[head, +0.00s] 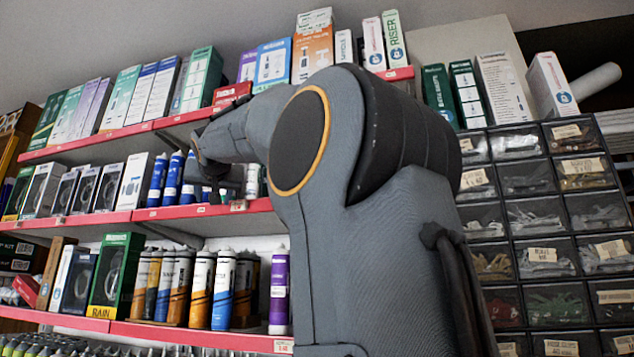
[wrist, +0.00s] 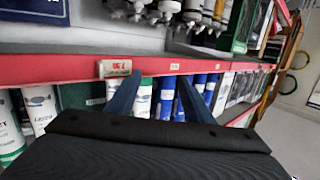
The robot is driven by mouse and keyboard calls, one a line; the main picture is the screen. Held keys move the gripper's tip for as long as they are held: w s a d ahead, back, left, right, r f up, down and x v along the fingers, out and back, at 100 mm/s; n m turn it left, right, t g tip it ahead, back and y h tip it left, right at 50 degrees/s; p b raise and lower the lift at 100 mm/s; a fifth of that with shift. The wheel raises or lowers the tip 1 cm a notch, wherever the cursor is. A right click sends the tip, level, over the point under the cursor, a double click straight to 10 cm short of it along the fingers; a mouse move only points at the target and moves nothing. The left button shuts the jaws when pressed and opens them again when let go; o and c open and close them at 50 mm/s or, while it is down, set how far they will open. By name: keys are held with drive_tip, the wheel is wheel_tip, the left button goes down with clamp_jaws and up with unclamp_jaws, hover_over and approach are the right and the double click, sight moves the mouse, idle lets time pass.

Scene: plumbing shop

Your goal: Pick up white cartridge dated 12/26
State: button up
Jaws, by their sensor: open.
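White cartridges stand on the middle shelf. A narrow white one (wrist: 142,96) shows between the fingers, beside blue cartridges (wrist: 166,97). In the head view, a white cartridge (head: 252,181) shows just beside my arm. I cannot read a 12/26 date on any. My gripper (wrist: 158,80) is open, its two dark fingers apart and nothing clearly held, at the red shelf edge. In the head view my arm hides much of this area.
The red shelf edge (wrist: 60,68) carries a price tag (wrist: 115,68). Blue cartridges (head: 172,178) and boxes (head: 135,181) fill the middle shelf to the left. More cartridges (head: 223,290) stand on the shelf below. Boxes line the top shelf, and small-parts drawers (head: 540,255) stand at right.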

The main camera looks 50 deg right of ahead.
drive_tip(key=s+d+r+m+g+h, duration=0.1)
drive_tip(key=s+d+r+h, duration=0.1)
drive_tip(key=s+d, duration=0.4)
drive_tip(key=s+d+r+m+g+h+b, duration=0.1)
drive_tip(key=s+d+r+m+h, duration=0.1)
drive_tip(key=s+d, duration=0.3)
drive_tip(key=s+d+r+m+g+h+b, duration=0.1)
drive_tip(key=s+d+r+g+h, duration=0.1)
drive_tip(key=s+d, duration=0.4)
drive_tip(key=shift+s+d+r+m+h, duration=0.2)
drive_tip(key=shift+d+r, duration=0.1)
drive_tip(key=shift+d, duration=0.2)
drive_tip(key=shift+s+d+r+m+h, duration=0.1)
drive_tip(key=shift+d+r+m+h, duration=0.15)
drive_tip(key=shift+d, duration=0.25)
drive_tip(key=shift+d+r, duration=0.1)
drive_tip(key=shift+d, duration=0.2)
drive_tip(key=p+x, duration=0.5)
drive_tip(key=x, duration=0.2)
drive_tip(key=shift+d+r, duration=0.2)
drive_tip(key=shift+d, duration=0.05)
drive_tip(key=c, duration=1.1)
drive_tip(key=shift+a, duration=0.1)
clamp_jaws()
drive_tip(key=shift+r, duration=0.1)
